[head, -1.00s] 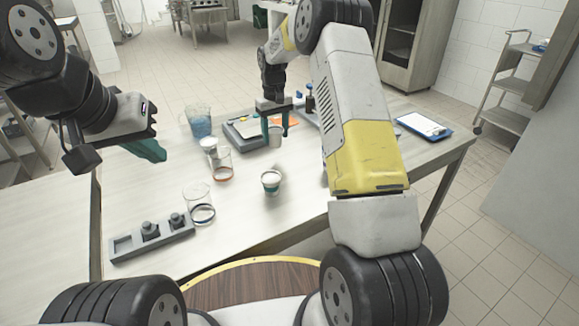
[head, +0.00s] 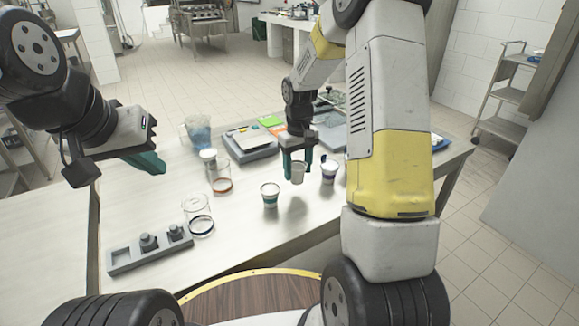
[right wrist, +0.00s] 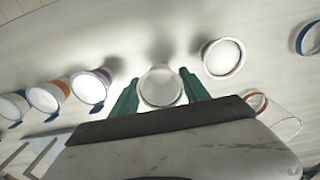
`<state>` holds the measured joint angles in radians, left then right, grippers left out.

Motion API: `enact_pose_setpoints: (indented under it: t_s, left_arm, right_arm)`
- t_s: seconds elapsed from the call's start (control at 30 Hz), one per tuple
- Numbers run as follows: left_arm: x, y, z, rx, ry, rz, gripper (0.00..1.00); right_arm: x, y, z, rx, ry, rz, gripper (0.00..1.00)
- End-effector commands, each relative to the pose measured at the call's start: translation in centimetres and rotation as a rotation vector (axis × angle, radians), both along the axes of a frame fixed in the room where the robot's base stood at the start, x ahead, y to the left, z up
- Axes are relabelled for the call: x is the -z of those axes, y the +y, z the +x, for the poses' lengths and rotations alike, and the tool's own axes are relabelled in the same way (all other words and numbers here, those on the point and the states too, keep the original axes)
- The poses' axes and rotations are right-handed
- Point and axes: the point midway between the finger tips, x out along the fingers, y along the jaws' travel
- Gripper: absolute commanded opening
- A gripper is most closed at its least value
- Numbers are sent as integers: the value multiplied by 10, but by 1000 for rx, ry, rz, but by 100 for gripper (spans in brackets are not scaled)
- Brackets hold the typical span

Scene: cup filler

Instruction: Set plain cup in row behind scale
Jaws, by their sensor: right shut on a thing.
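The plain cup (head: 298,174) is pale with no coloured band. My right gripper (head: 299,161) is shut on it and holds it upright, apparently above the table; in the right wrist view the cup (right wrist: 160,88) sits between the teal fingers. The grey scale (head: 251,146) lies farther back and to the left of the held cup. A cup with a purple-blue band (head: 329,172) stands just right of it. In the right wrist view, banded cups stand in a row at the left, including a purple-banded one (right wrist: 90,88). My left gripper (head: 150,162) hangs empty over the table's left side; its jaw opening is unclear.
A teal-banded cup (head: 270,196) stands left of and nearer than the held cup. Two glass beakers (head: 220,180) (head: 199,217), a blue-water pitcher (head: 198,134) and a weight tray (head: 150,250) fill the left side. My right arm hides part of the table's right side.

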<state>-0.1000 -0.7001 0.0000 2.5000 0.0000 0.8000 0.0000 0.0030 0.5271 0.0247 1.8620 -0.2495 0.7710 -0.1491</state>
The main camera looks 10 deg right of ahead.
Motion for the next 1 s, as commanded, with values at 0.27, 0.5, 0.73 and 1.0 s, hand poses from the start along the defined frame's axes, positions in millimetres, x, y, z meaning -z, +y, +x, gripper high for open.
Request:
enact_pose_setpoints:
  t_s: [0.27, 0.5, 0.73, 1.0]
  left_arm:
    - [0, 0, 0, 0, 0, 0, 0]
    - [0, 0, 0, 0, 0, 0, 0]
    - [0, 0, 0, 0, 0, 0, 0]
    - [0, 0, 0, 0, 0, 0, 0]
  right_arm:
    - [33, -2, -7, 0, 4, 1, 17]
    - [36, -2, -6, 0, 0, 0, 17]
    - [39, -2, -6, 0, 1, 0, 64]
    - [39, -2, -6, 0, 0, 0, 76]
